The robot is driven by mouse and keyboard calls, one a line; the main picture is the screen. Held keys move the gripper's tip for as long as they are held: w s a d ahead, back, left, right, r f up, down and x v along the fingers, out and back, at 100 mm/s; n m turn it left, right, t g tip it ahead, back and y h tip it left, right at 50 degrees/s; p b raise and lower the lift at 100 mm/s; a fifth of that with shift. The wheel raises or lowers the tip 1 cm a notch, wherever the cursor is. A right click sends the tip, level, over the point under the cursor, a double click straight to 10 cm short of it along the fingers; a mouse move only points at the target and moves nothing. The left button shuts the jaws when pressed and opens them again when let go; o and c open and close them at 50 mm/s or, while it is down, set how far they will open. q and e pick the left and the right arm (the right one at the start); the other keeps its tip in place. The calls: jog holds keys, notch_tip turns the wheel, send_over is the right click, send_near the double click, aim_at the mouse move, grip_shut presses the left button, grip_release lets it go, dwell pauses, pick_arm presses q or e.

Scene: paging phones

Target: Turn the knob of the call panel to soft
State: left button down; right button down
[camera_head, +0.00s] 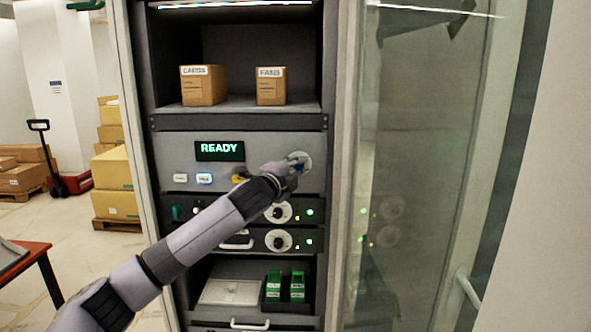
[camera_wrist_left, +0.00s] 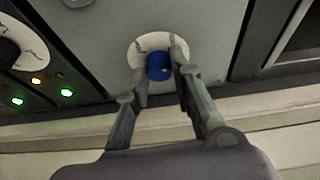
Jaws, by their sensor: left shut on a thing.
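The call panel (camera_head: 262,152) is a grey plate in the rack, with a green READY display (camera_head: 219,151) at its upper left. Its knob (camera_wrist_left: 159,66) is blue and sits on a white round dial (camera_wrist_left: 148,42) in the left wrist view. In the head view the dial (camera_head: 303,158) is partly covered by my left gripper (camera_head: 293,166). My left gripper (camera_wrist_left: 160,64) has a finger on each side of the knob and is shut on it. The dial's lettering is too small to read. My right gripper is not in view.
Small labelled buttons (camera_head: 204,179) sit below the display. Units with white dials (camera_head: 279,240) and green lights are below the panel. Two cartons (camera_head: 203,86) stand on the shelf above. A glass door (camera_head: 425,170) stands to the right of the rack.

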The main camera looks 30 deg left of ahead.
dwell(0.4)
pick_arm(q)
jog(key=c, duration=1.4)
grip_release()
jog(key=s, duration=1.2)
jog(key=shift+d+r, duration=0.15)
jog(key=shift+d, duration=0.25)
